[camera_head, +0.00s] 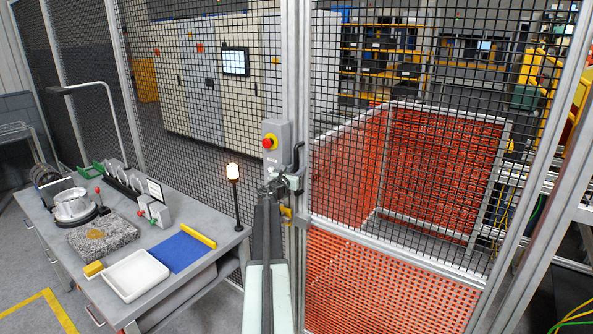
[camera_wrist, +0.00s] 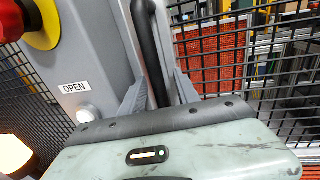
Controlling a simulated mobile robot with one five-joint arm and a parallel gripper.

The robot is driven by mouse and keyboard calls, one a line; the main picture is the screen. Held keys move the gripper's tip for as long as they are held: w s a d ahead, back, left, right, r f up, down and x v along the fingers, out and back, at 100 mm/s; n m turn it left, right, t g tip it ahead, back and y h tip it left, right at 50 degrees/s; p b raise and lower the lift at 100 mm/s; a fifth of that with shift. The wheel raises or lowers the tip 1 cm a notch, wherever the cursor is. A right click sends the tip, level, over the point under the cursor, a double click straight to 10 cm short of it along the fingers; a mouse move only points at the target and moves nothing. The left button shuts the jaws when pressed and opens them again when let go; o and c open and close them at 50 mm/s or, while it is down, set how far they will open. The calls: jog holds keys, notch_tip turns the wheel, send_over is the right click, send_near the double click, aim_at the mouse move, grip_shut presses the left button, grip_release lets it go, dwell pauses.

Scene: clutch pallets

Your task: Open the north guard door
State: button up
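The guard door (camera_head: 420,262) is a black mesh panel in a pale metal frame, right of the centre post in the head view. It looks closed against the post. Its black bar handle (camera_head: 298,158) stands by the grey lock box (camera_head: 277,132), which has a red stop knob. My gripper (camera_head: 284,183) is at the handle. In the wrist view the handle (camera_wrist: 150,50) runs down between the two grey fingers of my gripper (camera_wrist: 158,84). The fingers look apart, with a narrow gap on the right. The handle's lower end is hidden behind my gripper body.
A grey workbench (camera_head: 218,238) with a white tray (camera_head: 136,275), blue mat and metal parts stands to the left. A lit amber lamp (camera_head: 233,172) rises at its right corner, close to my arm. Orange perforated panels (camera_head: 352,170) stand behind the door. An OPEN label (camera_wrist: 74,87) is left of the handle.

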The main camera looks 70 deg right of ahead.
grip_shut()
dwell(1.4)
